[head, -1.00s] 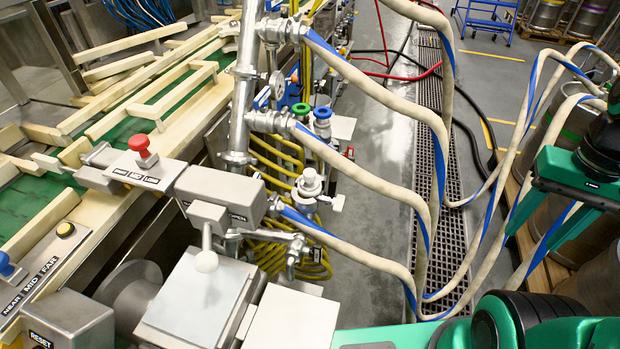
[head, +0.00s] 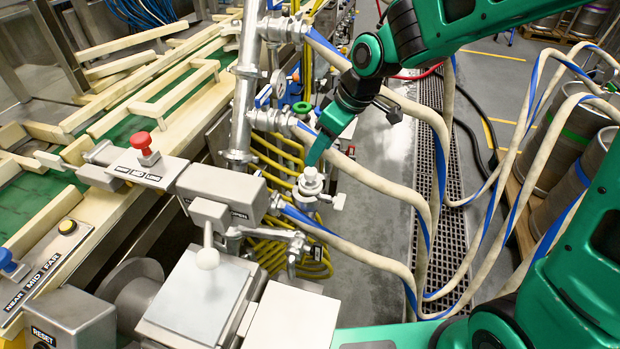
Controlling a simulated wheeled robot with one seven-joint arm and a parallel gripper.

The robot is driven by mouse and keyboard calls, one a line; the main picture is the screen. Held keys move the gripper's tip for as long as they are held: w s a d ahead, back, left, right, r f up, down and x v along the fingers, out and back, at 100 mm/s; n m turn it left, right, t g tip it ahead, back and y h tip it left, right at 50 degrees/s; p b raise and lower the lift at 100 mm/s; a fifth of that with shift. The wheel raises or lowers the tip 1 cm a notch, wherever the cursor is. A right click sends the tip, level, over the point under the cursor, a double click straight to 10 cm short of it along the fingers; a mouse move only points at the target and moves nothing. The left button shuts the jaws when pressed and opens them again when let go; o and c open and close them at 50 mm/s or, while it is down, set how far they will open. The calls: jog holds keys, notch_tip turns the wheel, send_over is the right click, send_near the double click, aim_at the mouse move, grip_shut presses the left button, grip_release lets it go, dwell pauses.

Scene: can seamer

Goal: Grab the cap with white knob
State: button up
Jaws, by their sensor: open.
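The cap with the white knob (head: 311,181) stands upright among the pipe fittings, right of the machine's grey box. My gripper (head: 353,139) is above and to the right of it. One long teal finger points down toward the knob, its tip just above it in the picture; I cannot tell whether it touches. The other finger shows as a short tip farther right. The jaws are open, with nothing seen between them.
A cap with a green knob (head: 301,109) stands behind. Cream hoses with blue stripes (head: 375,182) run to the right from the steel pipe (head: 245,80). The floor beyond the hoses shows a drain grate (head: 452,230).

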aim_at(310, 169)
jog(key=x, duration=0.3)
jog(key=shift+f, duration=0.4)
jog(key=shift+x, duration=2.65)
jog(key=shift+s, duration=0.1)
jog(key=c, duration=0.9)
